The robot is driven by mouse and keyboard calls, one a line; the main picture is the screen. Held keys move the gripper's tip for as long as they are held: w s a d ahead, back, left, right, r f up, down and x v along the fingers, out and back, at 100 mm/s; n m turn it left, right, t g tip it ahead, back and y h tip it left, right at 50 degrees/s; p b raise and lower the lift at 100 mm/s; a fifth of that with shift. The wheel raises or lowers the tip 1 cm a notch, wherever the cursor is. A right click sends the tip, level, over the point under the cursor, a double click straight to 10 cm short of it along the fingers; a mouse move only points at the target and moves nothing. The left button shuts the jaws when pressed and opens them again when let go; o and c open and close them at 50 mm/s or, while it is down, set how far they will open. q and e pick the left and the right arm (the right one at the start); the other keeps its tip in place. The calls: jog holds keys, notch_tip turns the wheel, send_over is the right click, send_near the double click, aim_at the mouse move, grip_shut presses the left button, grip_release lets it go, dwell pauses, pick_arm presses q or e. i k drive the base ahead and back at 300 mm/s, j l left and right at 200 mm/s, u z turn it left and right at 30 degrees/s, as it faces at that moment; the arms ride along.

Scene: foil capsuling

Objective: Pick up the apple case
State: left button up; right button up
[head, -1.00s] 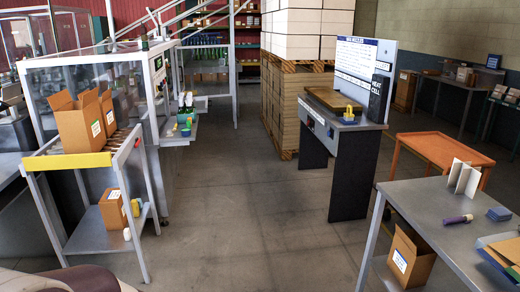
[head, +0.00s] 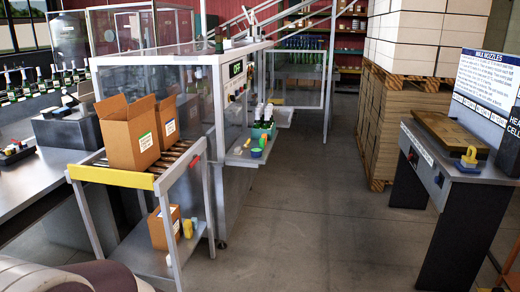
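An open cardboard case (head: 122,146) with raised flaps and a white, green-edged label stands on a short roller stand (head: 110,177). A second open cardboard case (head: 168,112) stands right behind it, partly hidden, with its own small label. A smaller cardboard box (head: 158,232) sits on the stand's lower shelf. The labels are too small to read, so I cannot tell which is the apple case. Neither of my grippers is in view.
A clear-walled machine (head: 140,75) stands behind the roller stand, with a side shelf (head: 250,155) of bottles. A grey workbench (head: 450,180) with a sign stands at the right. The concrete floor (head: 310,230) between them is clear.

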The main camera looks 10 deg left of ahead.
aim_at(167, 119)
jog(key=i+l+u, duration=0.25)
jog(key=i+u, duration=0.2)
jog(key=i+l+u, duration=0.3)
jog(key=u, duration=0.2)
jog(key=i+l+u, duration=0.25)
jog(key=l+u, duration=0.2)
jog(key=l, duration=0.2)
